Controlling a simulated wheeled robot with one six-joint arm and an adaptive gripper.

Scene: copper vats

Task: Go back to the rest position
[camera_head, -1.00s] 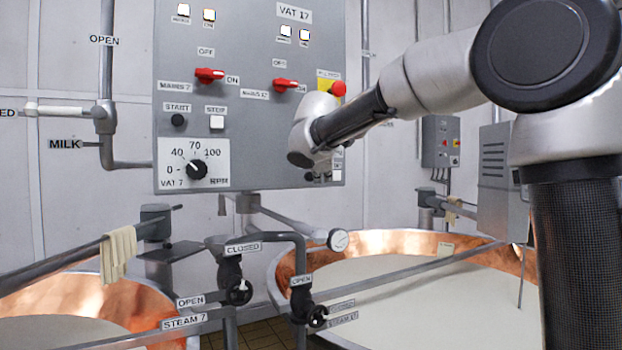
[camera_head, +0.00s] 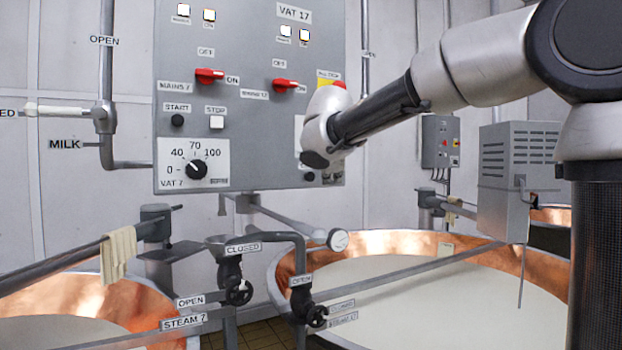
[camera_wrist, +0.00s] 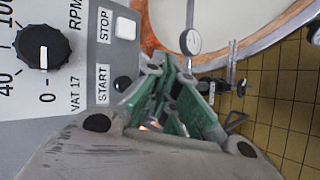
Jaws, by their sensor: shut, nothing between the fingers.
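My gripper (camera_wrist: 172,72) shows in the wrist view with its green-sided fingers closed together and nothing held. In the head view the fingers are hidden behind my wrist, which covers the lower right of the grey control panel (camera_head: 255,120). In the wrist view the VAT 17 dial (camera_wrist: 42,47), the white STOP button (camera_wrist: 126,28) and the black START button (camera_wrist: 123,84) lie left of my fingers. START appears close beside the fingers; I cannot tell the exact gap.
Two copper vats of milk stand below, one at left (camera_head: 120,300) and one at right (camera_head: 400,243). Steam valves (camera_head: 238,291) and pipes stand between them. A round gauge (camera_head: 338,240) is below the panel. A grey louvred box (camera_head: 505,180) is at right.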

